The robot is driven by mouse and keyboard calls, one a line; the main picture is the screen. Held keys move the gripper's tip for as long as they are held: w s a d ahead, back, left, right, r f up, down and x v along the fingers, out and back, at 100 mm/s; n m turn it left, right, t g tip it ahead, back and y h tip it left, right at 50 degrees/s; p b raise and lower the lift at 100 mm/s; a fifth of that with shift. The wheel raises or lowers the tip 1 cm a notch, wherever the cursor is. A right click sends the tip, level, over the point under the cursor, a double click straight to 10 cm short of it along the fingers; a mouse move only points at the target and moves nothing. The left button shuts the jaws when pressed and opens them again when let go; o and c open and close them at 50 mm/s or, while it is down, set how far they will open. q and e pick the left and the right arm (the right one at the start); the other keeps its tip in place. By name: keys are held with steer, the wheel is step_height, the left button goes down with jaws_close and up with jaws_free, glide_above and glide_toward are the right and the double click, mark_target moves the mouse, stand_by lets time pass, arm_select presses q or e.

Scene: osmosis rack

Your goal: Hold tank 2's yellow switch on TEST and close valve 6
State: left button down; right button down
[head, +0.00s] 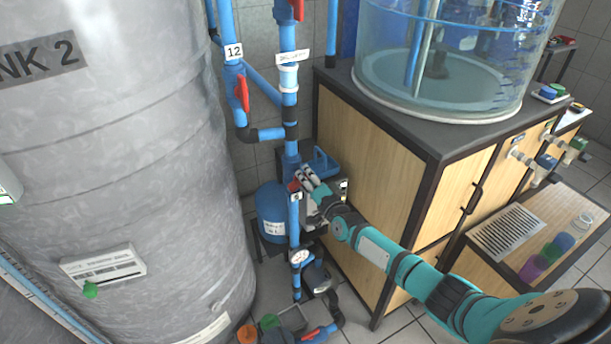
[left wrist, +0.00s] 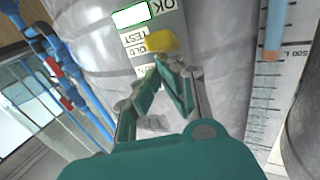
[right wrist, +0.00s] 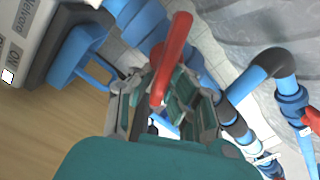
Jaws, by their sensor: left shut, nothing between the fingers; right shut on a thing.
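Tank 2 (head: 120,170) is the large grey tank at left in the head view. In the left wrist view, the yellow switch (left wrist: 161,41) sits on a panel beside the word TEST. My left gripper (left wrist: 163,62) is shut and empty, its fingertips right at the switch's lower edge; I cannot tell whether they press it. It is out of the head view. My right gripper (head: 303,182) is at the blue pipe by the small label 6. In the right wrist view, its fingers are shut on a red valve handle (right wrist: 176,50), which sticks out between them. The handle's angle to the pipe is unclear.
A wooden cabinet (head: 372,170) with a clear water tank (head: 445,60) stands right of the pipe. Other red valve handles (head: 241,93) sit higher on the pipes. A blue vessel (head: 272,210) and a gauge (head: 299,257) are close to my right gripper.

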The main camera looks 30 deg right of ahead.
steer(key=m, duration=0.3)
steer(key=f+m, duration=0.1)
steer(key=m, duration=0.1)
steer(key=shift+d+f+m, duration=0.1)
steer(key=shift+d+m, duration=0.05)
steer(key=shift+m, duration=0.25)
stand_by(0.4)
steer(key=c, duration=1.3)
jaws_free()
steer(key=shift+c, duration=0.2)
steer(key=shift+s, duration=0.1)
steer(key=s, duration=1.2)
arm_select(q)
steer(key=shift+r, duration=0.1)
